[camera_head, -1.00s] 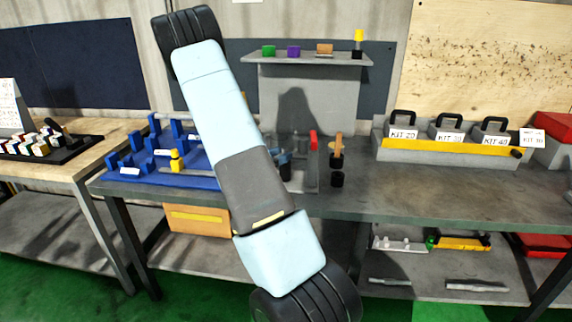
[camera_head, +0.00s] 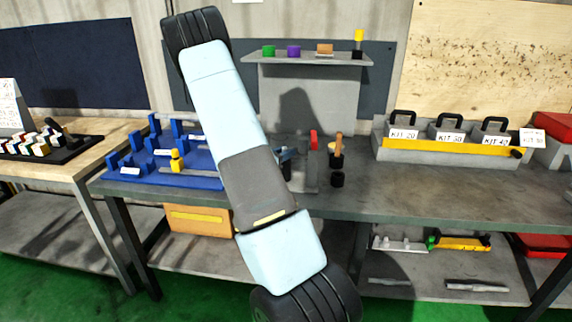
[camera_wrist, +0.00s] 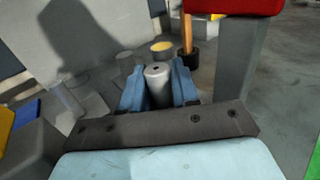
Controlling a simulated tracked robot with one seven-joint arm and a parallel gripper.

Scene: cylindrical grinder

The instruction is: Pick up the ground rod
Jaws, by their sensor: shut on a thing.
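In the wrist view, the ground rod (camera_wrist: 158,84) is a grey metal cylinder with a small dark centre hole in its end face. The blue fingers of my gripper (camera_wrist: 158,88) are on both sides of it, shut on it. The rod's far part is hidden between the fingers and behind the dark gripper plate. In the head view, my arm covers most of the gripper, and only a bit of blue finger (camera_head: 286,155) shows beside the grey machine on the bench. I cannot make out the rod there.
A grey post with a red top (camera_wrist: 234,8) stands close at right. A yellow-topped round piece (camera_wrist: 162,46) and a black cup with a wooden handle (camera_wrist: 186,52) are just behind. A blue rack (camera_head: 125,178) stands left on the bench (camera_head: 430,195); a kit tray (camera_head: 450,157) stands right.

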